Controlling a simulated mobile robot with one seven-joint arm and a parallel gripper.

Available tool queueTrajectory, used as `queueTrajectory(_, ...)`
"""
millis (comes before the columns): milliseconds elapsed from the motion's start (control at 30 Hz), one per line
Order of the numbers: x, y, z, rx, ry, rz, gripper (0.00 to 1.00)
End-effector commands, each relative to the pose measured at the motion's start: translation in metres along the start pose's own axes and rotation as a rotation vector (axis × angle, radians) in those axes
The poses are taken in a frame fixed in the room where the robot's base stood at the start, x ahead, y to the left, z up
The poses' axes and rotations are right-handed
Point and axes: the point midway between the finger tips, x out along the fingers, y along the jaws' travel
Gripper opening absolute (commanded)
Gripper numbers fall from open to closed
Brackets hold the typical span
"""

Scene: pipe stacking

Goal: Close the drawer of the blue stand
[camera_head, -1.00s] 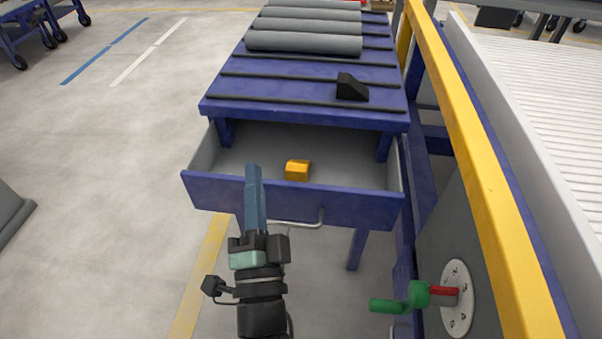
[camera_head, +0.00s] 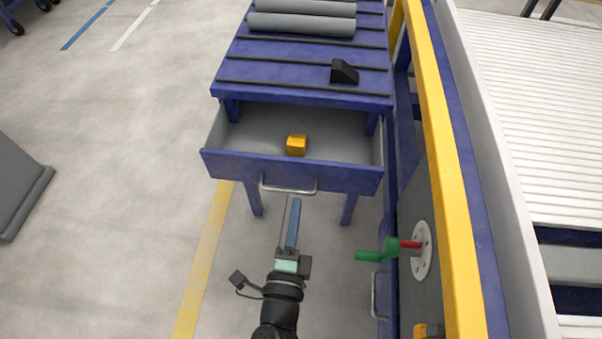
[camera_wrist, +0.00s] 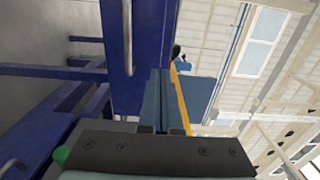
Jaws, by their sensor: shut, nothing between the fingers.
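The blue stand (camera_head: 300,84) is in the upper middle of the head view. Its drawer (camera_head: 340,178) is pulled out toward me, with a blue front and a metal bar handle (camera_head: 288,190). A small yellow block (camera_head: 296,145) lies inside the drawer. My gripper (camera_head: 295,203) is shut and empty, its blue fingers just in front of and below the handle in the picture. In the wrist view the shut fingers (camera_wrist: 160,75) point at a blue panel (camera_wrist: 138,45). I cannot tell whether they touch it.
Grey pipes (camera_head: 300,24) and a black wedge (camera_head: 343,72) lie on the stand top.

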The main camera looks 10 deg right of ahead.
Motion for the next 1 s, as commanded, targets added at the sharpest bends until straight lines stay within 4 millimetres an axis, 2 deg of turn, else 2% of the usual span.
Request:
queueTrajectory(33,0.012,-0.001,0.0,0.0,0.001,-0.003,0.0)
queueTrajectory(200,0.045,-0.001,0.0,0.001,0.001,-0.003,0.0)
queueTrajectory(400,0.072,0.0,0.0,0.0,0.0,-0.001,0.0)
queueTrajectory(600,0.084,0.0,0.0,-0.001,-0.001,0.0,0.0)
queueTrajectory(1000,0.086,0.0,0.0,-0.001,-0.001,0.0,0.0)
